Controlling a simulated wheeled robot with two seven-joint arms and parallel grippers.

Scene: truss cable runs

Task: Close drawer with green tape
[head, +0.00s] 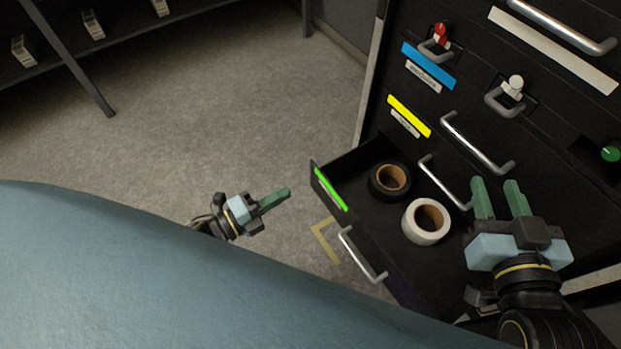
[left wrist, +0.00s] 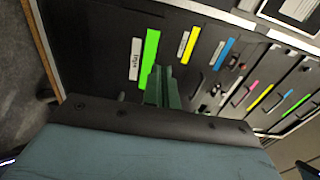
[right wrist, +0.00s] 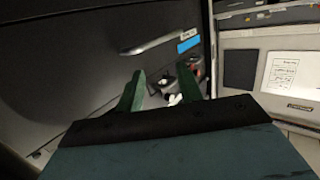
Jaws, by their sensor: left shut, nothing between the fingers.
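The drawer with green tape (head: 330,189) is pulled open at the bottom of the black cabinet. Its front has a silver handle (head: 361,255). Inside lie a black tape roll (head: 390,181) and a white tape roll (head: 426,221). My left gripper (head: 275,199) is shut and empty, to the left of the drawer front and apart from it. In the left wrist view the green tape (left wrist: 149,58) shows just beyond its fingers. My right gripper (head: 498,198) is open and empty, over the right part of the drawer, near the cabinet face.
Above the open drawer are closed drawers with yellow tape (head: 409,116) and blue tape (head: 428,66), with handles sticking out. A white knob (head: 514,86) and a red knob (head: 441,35) sit on the cabinet. Grey floor (head: 230,110) is clear to the left; a shelf stands at the back left.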

